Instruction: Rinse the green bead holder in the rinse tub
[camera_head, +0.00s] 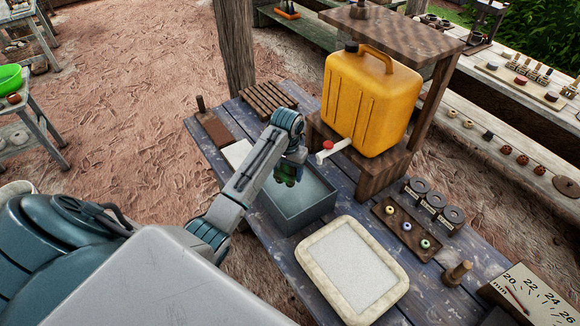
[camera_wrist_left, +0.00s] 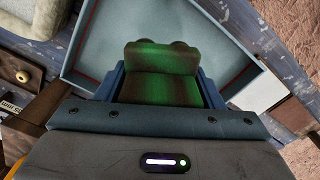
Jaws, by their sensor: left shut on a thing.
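The rinse tub (camera_head: 300,205) is a grey-blue rectangular box on the blue plank table, with water-like contents. In the left wrist view its pale inside (camera_wrist_left: 215,45) and rim surround the gripper. My left gripper (camera_head: 290,166) is over the tub, pointing down, and is shut on the green bead holder (camera_head: 287,176). The holder also shows in the left wrist view (camera_wrist_left: 160,75) as a green and brown block between the fingers. Whether it touches the water I cannot tell. My right gripper is not in view.
A yellow jerrycan (camera_head: 370,100) with a red-tipped spigot stands on a wooden stand (camera_head: 385,165) right behind the tub. A cream-rimmed tray (camera_head: 352,270) lies in front. A wooden bead board (camera_head: 405,228) is at right, and a slatted rack (camera_head: 268,98) is behind.

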